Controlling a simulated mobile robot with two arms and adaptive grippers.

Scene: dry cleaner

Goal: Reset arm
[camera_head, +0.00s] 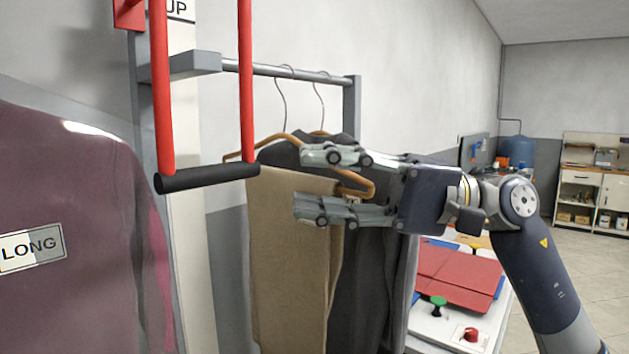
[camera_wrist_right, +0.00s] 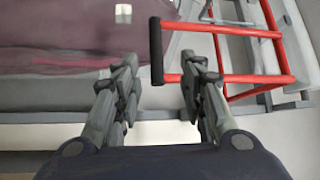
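My right gripper (camera_head: 325,184) is in the middle of the head view, its arm coming in from the right. Its two fingers are spread apart with nothing between them, and they point left. It is in front of a wooden hanger (camera_head: 362,190) with tan trousers (camera_head: 285,250); I cannot tell whether it touches them. In the right wrist view the fingers of the right gripper (camera_wrist_right: 158,80) are also apart and empty. My left gripper does not show in either view.
A red frame with a black handle (camera_head: 208,178) hangs left of the gripper. A maroon form marked LONG (camera_head: 70,200) stands at the left. Dark garments (camera_head: 375,280) hang from the rail (camera_head: 300,74). A red-topped table (camera_head: 458,275) is below the arm. Shelves (camera_head: 590,190) stand far right.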

